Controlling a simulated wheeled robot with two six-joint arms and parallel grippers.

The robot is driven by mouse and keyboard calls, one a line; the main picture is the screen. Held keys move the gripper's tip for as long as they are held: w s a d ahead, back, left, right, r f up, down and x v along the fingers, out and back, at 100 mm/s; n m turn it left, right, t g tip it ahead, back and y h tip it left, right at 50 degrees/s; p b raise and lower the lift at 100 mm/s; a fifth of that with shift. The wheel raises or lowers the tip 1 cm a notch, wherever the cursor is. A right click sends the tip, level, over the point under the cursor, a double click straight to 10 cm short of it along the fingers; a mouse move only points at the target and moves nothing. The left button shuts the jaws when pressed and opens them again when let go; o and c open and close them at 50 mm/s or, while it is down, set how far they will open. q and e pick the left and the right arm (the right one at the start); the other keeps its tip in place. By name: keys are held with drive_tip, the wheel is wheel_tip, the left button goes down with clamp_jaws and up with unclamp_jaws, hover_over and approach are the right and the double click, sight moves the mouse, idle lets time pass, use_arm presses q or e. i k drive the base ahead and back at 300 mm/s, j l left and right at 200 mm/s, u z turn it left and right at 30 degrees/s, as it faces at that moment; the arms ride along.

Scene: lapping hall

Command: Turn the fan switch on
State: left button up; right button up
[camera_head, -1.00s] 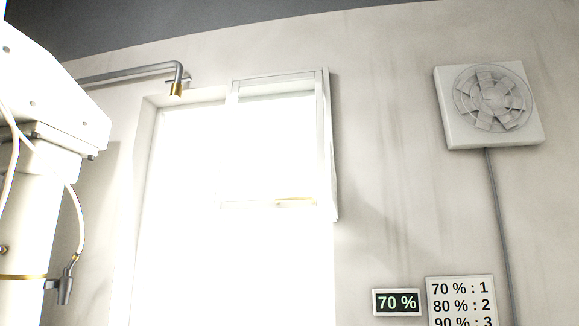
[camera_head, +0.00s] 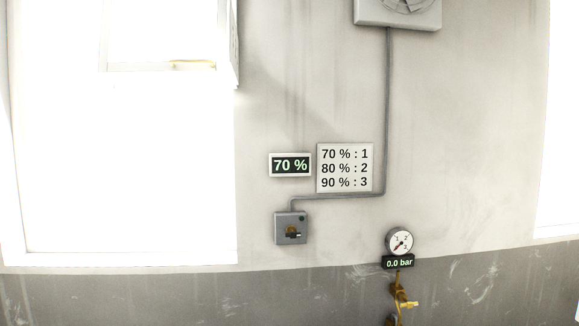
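The fan switch (camera_head: 291,228) is a small grey box on the wall in the head view, below the sign and left of the gauge. It has a dark knob with a yellowish part behind it, too small to read its setting. A grey conduit (camera_head: 387,110) runs from its top to the square wall fan (camera_head: 398,12), which is cut off by the upper edge. A display (camera_head: 290,165) above the switch reads 70 %. The sign (camera_head: 345,168) beside it reads 70 % : 1, 80 % : 2, 90 % : 3. Neither gripper is in view.
A round pressure gauge (camera_head: 399,241) with a 0.0 bar display (camera_head: 398,262) is right of the switch. A yellow valve and pipe (camera_head: 402,297) hang below it. A bright window (camera_head: 120,170) fills the left, another bright opening (camera_head: 563,120) the right edge.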

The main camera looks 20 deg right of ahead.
sight(292, 234)
drive_tip(key=i+l+z, duration=0.25)
drive_tip(key=l, duration=0.25)
drive_tip(key=i+l+z, duration=0.25)
drive_tip(key=i+l, duration=0.15)
drive_tip(key=i, duration=0.15)
